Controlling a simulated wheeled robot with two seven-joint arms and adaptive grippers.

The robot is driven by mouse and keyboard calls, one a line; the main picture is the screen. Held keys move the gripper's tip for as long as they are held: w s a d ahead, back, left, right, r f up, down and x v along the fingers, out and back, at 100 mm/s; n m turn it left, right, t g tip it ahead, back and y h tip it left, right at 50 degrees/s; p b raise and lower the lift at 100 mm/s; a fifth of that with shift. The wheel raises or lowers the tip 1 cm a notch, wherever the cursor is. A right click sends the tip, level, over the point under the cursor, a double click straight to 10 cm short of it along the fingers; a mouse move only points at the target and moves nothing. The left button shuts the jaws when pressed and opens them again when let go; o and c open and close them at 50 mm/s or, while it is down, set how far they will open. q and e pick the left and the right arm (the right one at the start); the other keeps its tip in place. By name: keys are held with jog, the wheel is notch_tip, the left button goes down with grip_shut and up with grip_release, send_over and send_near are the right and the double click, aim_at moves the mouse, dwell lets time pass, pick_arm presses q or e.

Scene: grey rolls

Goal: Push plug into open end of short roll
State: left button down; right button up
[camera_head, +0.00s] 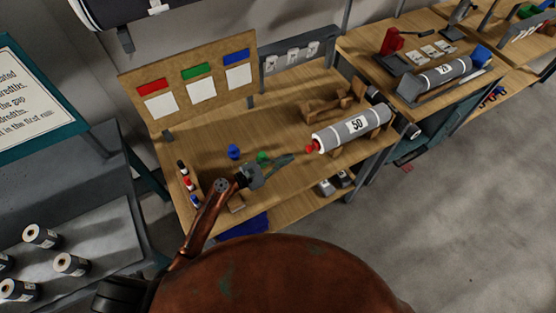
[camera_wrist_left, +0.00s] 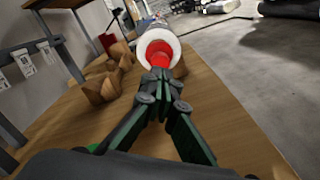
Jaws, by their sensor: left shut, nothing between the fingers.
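A grey roll marked 50 (camera_head: 352,129) lies on wooden cradles on the near bench. A red plug (camera_head: 311,148) is at its near left end. In the left wrist view the red plug (camera_wrist_left: 158,50) sits in the roll's white-rimmed open end (camera_wrist_left: 174,44); how deep it is in, I cannot tell. My left gripper (camera_head: 291,158) is shut and empty, its fingertips pointing at the plug. In the left wrist view the fingertips (camera_wrist_left: 158,74) overlap the plug's lower edge; whether they touch it is unclear. My right gripper is not in view.
A blue plug (camera_head: 233,151) and a green plug (camera_head: 262,157) stand on the bench near my left gripper. Small bottles (camera_head: 187,182) line the bench's left edge. A board with coloured labels (camera_head: 195,82) stands behind. Another roll (camera_head: 445,73) lies on the right bench.

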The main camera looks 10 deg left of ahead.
aim_at(307, 149)
pick_arm(q)
jog(key=shift+w+d, duration=0.3)
jog(key=shift+d, duration=0.1)
jog(key=x, duration=0.3)
jog(key=shift+w+d, duration=0.4)
jog(key=shift+d, duration=0.2)
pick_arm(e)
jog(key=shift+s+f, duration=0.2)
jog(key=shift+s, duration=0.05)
pick_arm(q)
jog(key=shift+w+d, duration=0.25)
jog(key=shift+d, duration=0.2)
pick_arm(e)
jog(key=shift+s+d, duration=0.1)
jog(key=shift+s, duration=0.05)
pick_arm(q)
jog(key=shift+a, duration=0.1)
